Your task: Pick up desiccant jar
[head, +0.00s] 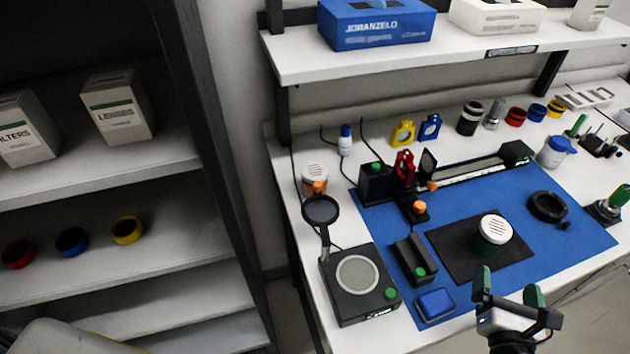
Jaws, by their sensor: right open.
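Several lidded jars are in view, and no readable label shows which one is the desiccant jar. A jar with a ribbed white lid and a green body (493,233) stands upright on a black mat. A similar white-lidded jar with orange in it (315,179) stands at the bench's left end. A pale jar with a blue lid (556,151) stands at the back right. My right gripper (508,288) is open and empty, in front of the green jar and apart from it. My left gripper is not in view.
The black mat (450,240) lies on a blue mat (590,225). A scale-like device (358,275) and a magnifier (321,211) stand at left. An optical rail (470,172) runs behind. A shelf (460,50) overhangs the bench's back. A dark rack (205,120) stands left.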

